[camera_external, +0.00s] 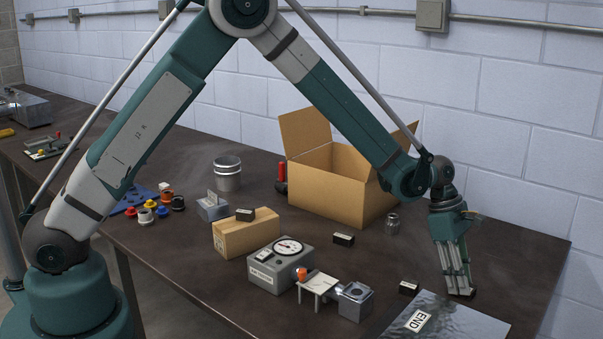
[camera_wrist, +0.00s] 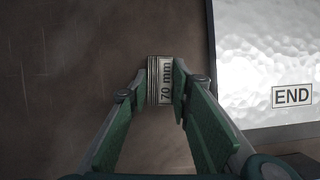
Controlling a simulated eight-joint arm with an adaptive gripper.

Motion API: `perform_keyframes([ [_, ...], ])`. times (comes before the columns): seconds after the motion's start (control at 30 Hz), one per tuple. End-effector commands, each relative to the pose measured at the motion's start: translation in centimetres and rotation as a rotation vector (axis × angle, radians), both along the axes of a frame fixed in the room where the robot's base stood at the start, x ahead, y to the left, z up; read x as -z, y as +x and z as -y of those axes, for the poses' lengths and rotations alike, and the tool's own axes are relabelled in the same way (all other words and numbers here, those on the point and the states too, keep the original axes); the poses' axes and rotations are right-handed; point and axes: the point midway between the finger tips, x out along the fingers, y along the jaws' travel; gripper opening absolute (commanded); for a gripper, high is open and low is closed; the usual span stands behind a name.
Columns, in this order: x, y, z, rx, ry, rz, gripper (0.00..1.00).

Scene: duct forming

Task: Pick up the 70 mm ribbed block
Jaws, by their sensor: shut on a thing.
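The 70 mm ribbed block (camera_wrist: 165,80) is between my fingertips in the wrist view, with its "70 mm" label facing up. My gripper (camera_wrist: 163,92) is shut on it, with a finger against each side. In the external view my gripper (camera_external: 460,290) points down at the right of the table, close to the surface. The block is hardly visible there, a dark bit at the fingertips. I cannot tell whether it touches the table.
A shiny metal sheet marked END (camera_external: 450,322) lies just beside my gripper. Small dark blocks lie on the table (camera_external: 408,287) and near the open cardboard box (camera_external: 325,190). A metal jar (camera_external: 392,223) and a dial gauge box (camera_external: 280,264) stand to the left.

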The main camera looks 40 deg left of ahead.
Motion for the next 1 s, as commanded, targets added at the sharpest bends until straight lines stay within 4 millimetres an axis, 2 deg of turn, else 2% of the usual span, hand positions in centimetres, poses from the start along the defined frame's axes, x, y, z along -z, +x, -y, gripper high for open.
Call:
perform_keyframes([
  [0.27,-0.3,0.0,0.0,0.0,0.0,0.0,0.03],
  [0.47,-1.6,0.0,0.0,0.0,0.0,0.0,0.03],
  [1.0,-8.8,0.0,0.0,0.0,0.0,0.0,0.03],
])
